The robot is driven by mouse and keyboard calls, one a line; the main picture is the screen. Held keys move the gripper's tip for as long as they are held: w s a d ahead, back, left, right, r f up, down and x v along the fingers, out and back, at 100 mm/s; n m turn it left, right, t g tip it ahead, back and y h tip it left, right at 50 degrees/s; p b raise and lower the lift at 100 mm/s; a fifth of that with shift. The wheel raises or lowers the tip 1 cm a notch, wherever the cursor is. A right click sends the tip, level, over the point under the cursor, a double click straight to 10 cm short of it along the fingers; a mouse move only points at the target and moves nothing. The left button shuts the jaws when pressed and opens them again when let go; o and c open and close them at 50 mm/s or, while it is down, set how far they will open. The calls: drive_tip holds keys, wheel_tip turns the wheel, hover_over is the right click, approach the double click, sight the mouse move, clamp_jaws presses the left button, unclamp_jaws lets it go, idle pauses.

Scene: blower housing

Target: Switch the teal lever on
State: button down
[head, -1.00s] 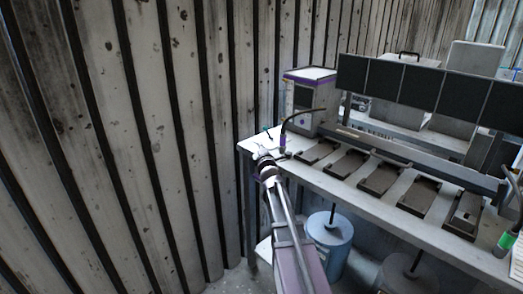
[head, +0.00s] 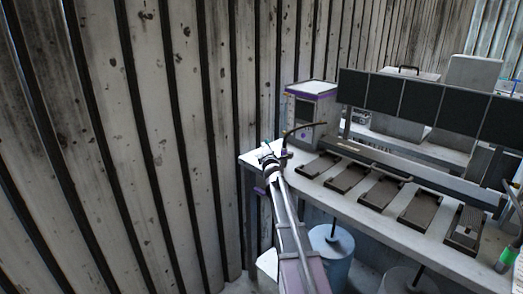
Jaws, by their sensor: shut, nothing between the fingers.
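A tiny teal piece (head: 267,143), which looks like the teal lever, shows at the far left end of the workbench. It is too small to tell which way it is set. My gripper (head: 268,157) is at the same end of the bench, just below the teal piece in the picture. It is shut and holds nothing. Its fingertips are small and partly merge with the pale bench, so I cannot tell whether they touch the lever. My arm reaches up to it from the bottom of the head view.
The grey workbench (head: 345,205) runs right, with several dark trays (head: 380,192) along it. A grey box with purple trim (head: 311,112) and a dark curved hose (head: 297,131) stand close right of my gripper. A ribbed wall (head: 160,120) is close on the left.

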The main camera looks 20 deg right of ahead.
drive_tip(key=shift+d, duration=0.15)
drive_tip(key=shift+w+d+r+p, duration=0.2)
drive_tip(key=shift+d+r+p, duration=0.2)
drive_tip(key=shift+r+p, duration=0.05)
drive_tip(key=shift+w+d+r+p, duration=0.15)
drive_tip(key=shift+d+r+p, duration=0.25)
drive_tip(key=shift+r, duration=0.05)
drive_tip(key=shift+s+a+f, duration=0.1)
drive_tip(key=shift+a, duration=0.05)
drive_tip(key=shift+s+a, duration=0.55)
drive_tip(key=shift+a, duration=0.3)
drive_tip(key=shift+s+a, duration=0.5)
drive_tip(key=shift+a, duration=0.3)
drive_tip(key=r+v, duration=0.1)
drive_tip(key=v, duration=0.8)
drive_tip(key=shift+s, duration=0.45)
drive_tip(key=shift+a+r, duration=0.1)
drive_tip(key=shift+a, duration=0.05)
